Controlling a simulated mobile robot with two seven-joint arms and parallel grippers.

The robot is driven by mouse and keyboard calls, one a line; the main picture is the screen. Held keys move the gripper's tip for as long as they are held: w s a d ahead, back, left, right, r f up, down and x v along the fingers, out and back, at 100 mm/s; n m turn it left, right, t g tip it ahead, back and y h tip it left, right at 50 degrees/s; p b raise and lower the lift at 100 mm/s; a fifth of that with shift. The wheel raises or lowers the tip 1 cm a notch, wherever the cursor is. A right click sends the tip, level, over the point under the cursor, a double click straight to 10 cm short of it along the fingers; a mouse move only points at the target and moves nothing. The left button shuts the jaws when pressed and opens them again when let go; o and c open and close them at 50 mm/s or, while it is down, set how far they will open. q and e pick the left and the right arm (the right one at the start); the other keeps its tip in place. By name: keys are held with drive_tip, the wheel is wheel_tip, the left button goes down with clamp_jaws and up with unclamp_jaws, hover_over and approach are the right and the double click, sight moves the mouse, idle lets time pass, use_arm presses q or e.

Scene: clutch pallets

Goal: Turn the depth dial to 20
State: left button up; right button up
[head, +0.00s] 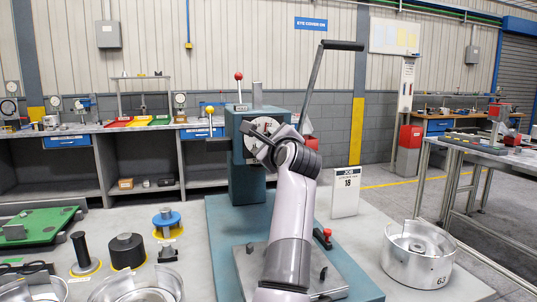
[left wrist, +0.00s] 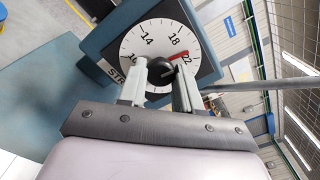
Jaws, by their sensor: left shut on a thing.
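The depth dial (left wrist: 140,52) is a round white face with black numbers on a dark plate, seen close in the left wrist view. Its red pointer (left wrist: 179,55) lies between the 18 and 22 labels, close to the 22. My left gripper (left wrist: 159,80) is shut on the black centre knob (left wrist: 158,68), one pale finger on each side. In the head view the dial (head: 248,143) is on the teal press (head: 247,185), mostly hidden behind my left gripper (head: 259,131). My right gripper is in neither view.
A card reading 18 (head: 346,190) stands right of the press base. A long black-handled lever (head: 315,80) rises beside my arm. A metal bowl marked 63 (head: 416,256) sits at right; black and blue parts (head: 166,223) stand at left.

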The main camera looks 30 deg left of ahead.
use_arm(q)
drive_tip(key=shift+f+n+b, duration=0.15)
drive_tip(key=shift+n+b, duration=0.5)
drive_tip(key=shift+n, duration=0.15)
drive_tip(key=o, duration=1)
drive_tip(key=shift+o, duration=0.2)
wheel_tip(320, 180, up, 20)
drive_tip(key=p, duration=0.2)
